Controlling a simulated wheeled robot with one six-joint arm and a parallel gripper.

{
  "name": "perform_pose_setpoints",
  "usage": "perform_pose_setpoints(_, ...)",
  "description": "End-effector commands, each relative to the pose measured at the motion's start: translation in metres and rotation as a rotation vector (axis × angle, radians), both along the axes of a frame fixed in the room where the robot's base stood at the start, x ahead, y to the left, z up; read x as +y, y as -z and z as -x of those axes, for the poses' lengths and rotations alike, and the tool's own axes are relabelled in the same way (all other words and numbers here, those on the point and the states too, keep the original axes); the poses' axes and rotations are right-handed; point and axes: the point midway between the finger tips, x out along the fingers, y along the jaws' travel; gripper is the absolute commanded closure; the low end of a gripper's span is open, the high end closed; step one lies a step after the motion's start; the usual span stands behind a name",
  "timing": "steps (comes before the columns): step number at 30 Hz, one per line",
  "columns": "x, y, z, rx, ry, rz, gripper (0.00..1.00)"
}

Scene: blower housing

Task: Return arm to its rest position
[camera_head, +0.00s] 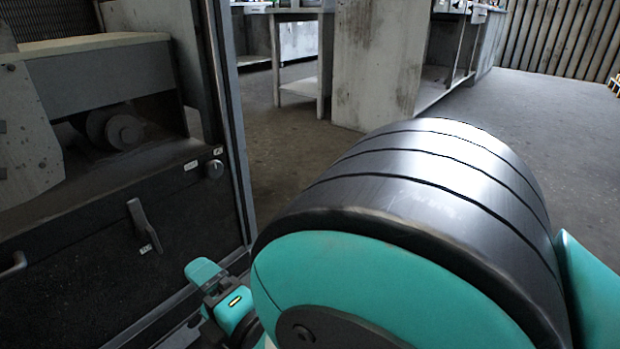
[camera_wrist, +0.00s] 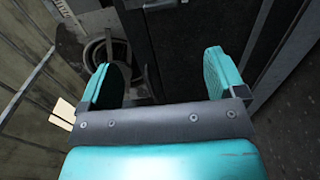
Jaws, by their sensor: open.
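My gripper shows in the wrist view (camera_wrist: 162,80), with its two teal fingers wide apart and nothing between them. Beyond the fingers are dark panels and a grey round metal part, out of reach of the fingertips as far as I can tell. In the head view a teal piece of my arm (camera_head: 225,290) shows low in the middle, beside the dark machine front. My large teal and dark grey arm link fills the lower right and hides much of the floor there.
A dark machine housing (camera_head: 150,240) with a handle (camera_head: 143,222) and a knob (camera_head: 214,169) stands close on the left.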

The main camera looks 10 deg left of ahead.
Motion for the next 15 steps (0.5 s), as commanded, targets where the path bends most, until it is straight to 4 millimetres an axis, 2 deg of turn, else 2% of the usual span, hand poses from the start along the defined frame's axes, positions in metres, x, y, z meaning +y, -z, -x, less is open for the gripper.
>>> perform_pose_setpoints(2, -0.001, -0.003, -0.003, 0.01, 0.01, 0.0, 0.11)
perform_pose_setpoints(4, -0.007, -0.013, -0.015, 0.05, 0.047, -0.001, 0.11)
perform_pose_setpoints(8, -0.04, -0.053, -0.066, 0.252, 0.219, -0.006, 0.11)
perform_pose_setpoints(9, -0.058, -0.07, -0.086, 0.353, 0.297, -0.013, 0.11)
perform_pose_setpoints(11, -0.091, -0.096, -0.112, 0.53, 0.421, -0.029, 0.11)
perform_pose_setpoints(12, -0.118, -0.114, -0.125, 0.661, 0.508, -0.043, 0.11)
perform_pose_setpoints(15, -0.183, -0.153, -0.136, 0.99, 0.698, -0.079, 0.11)
